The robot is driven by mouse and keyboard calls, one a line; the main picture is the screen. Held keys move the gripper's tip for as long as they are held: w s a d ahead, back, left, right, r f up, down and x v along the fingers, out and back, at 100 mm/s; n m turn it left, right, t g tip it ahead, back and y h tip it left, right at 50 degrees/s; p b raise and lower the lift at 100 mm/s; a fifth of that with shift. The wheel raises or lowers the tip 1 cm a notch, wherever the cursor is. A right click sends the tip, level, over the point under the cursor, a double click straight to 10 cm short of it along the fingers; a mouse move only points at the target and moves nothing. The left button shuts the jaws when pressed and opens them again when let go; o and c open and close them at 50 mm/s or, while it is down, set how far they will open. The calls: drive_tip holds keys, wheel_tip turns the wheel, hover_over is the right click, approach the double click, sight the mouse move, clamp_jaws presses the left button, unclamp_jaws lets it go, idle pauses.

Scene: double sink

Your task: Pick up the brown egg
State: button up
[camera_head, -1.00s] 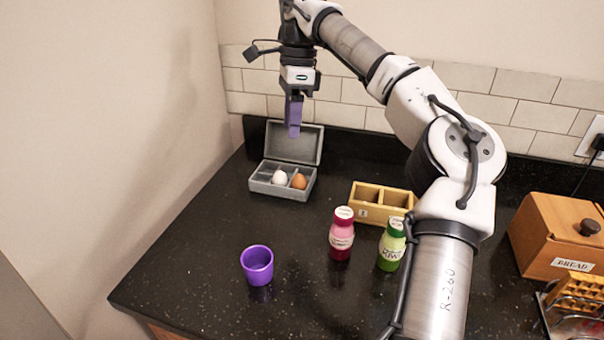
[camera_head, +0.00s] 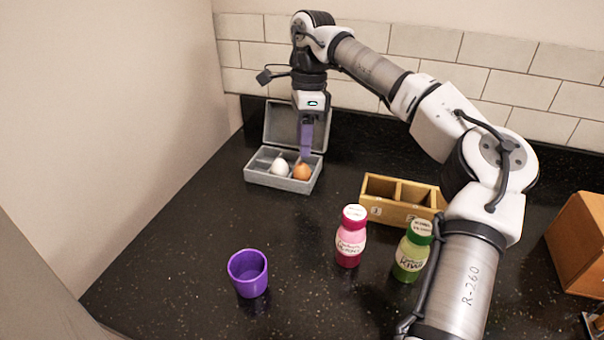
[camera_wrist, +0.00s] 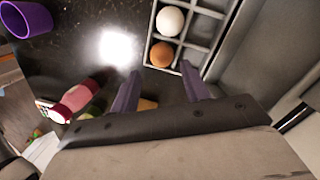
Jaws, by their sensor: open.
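The brown egg (camera_head: 302,171) sits in a front compartment of the open grey egg carton (camera_head: 262,181), beside a white egg (camera_head: 280,167). In the wrist view the brown egg (camera_wrist: 161,54) lies beyond the fingertips, with the white egg (camera_wrist: 170,21) past it. My gripper (camera_head: 306,154) points down just above and behind the brown egg, its purple fingers empty. In the wrist view my gripper (camera_wrist: 162,78) has its two fingers spread apart. I cannot tell from the head view how high the fingertips are above the egg.
The carton's raised lid (camera_head: 283,122) stands behind the eggs. A purple cup (camera_head: 248,275), a pink bottle (camera_head: 351,238), a green bottle (camera_head: 411,254) and a wooden divided box (camera_head: 390,210) stand on the dark counter. The counter between cup and carton is clear.

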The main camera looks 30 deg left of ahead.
sight(301, 172)
drive_tip(key=shift+s+d+f+p, duration=0.1)
drive_tip(key=shift+f+p, duration=0.1)
drive_tip(key=shift+f, duration=0.75)
drive_tip(key=shift+s+a+f+p, duration=0.1)
drive_tip(key=shift+f+p, duration=0.1)
drive_tip(key=shift+f, duration=0.75)
drive_tip(key=shift+s+d+f+p, duration=0.1)
drive_tip(key=shift+f+p, duration=0.1)
drive_tip(key=shift+f, duration=0.75)
drive_tip(key=c, duration=0.4)
